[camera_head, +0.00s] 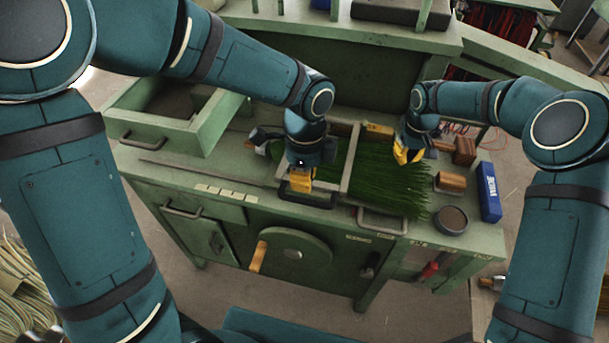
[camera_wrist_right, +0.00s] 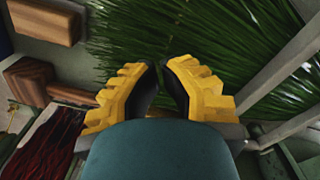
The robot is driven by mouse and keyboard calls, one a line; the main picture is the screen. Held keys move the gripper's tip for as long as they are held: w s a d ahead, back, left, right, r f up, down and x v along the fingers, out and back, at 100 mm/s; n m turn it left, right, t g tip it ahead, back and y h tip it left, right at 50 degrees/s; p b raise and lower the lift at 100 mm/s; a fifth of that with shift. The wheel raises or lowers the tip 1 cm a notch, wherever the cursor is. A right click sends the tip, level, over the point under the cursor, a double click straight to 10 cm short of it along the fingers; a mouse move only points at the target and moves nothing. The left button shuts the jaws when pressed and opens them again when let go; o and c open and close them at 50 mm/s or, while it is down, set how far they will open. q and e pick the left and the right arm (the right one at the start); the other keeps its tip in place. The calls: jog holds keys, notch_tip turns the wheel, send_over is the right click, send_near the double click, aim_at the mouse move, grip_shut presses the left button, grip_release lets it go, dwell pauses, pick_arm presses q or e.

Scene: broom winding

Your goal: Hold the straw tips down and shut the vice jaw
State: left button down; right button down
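The green straw (camera_head: 385,185) lies spread across the bench top, its loose ends reaching right; it fills the upper part of the right wrist view (camera_wrist_right: 190,35). A pale metal frame (camera_head: 349,158), perhaps the vice jaw, crosses the straw on its left side. My left gripper (camera_head: 301,181) points down at the frame's front left; whether its fingers are closed is unclear. My right gripper (camera_head: 408,156) is above the straw's far right edge. In the right wrist view its yellow fingers (camera_wrist_right: 160,80) have a narrow gap between the tips, with nothing visibly held.
Wooden blocks (camera_head: 451,181), a blue box (camera_head: 489,192) and a round dark tin (camera_head: 451,219) stand right of the straw. An open green drawer box (camera_head: 195,125) is at the left. A handwheel with a wooden handle (camera_head: 258,257) is on the bench front.

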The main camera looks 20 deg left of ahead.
aim_at(402, 171)
jog(key=shift+f, duration=2.35)
dwell(0.3)
pick_arm(q)
jog(key=shift+t, duration=0.5)
jog(key=w+f, duration=0.2)
jog(key=w, duration=0.1)
jog(key=w+f, duration=0.2)
jog(key=w, duration=0.1)
jog(key=w+a+f, duration=0.1)
jog(key=w+f, duration=0.1)
jog(key=w, duration=0.1)
jog(key=shift+w+f, duration=0.15)
jog(key=shift+w, duration=0.15)
pick_arm(e)
jog(key=shift+s, duration=0.1)
pick_arm(q)
jog(key=shift+w+f, duration=0.1)
jog(key=shift+f, duration=2.15)
pick_arm(e)
jog(key=shift+f, duration=0.1)
pick_arm(q)
jog(key=shift+f, duration=1.2)
jog(key=shift+r, duration=3.05)
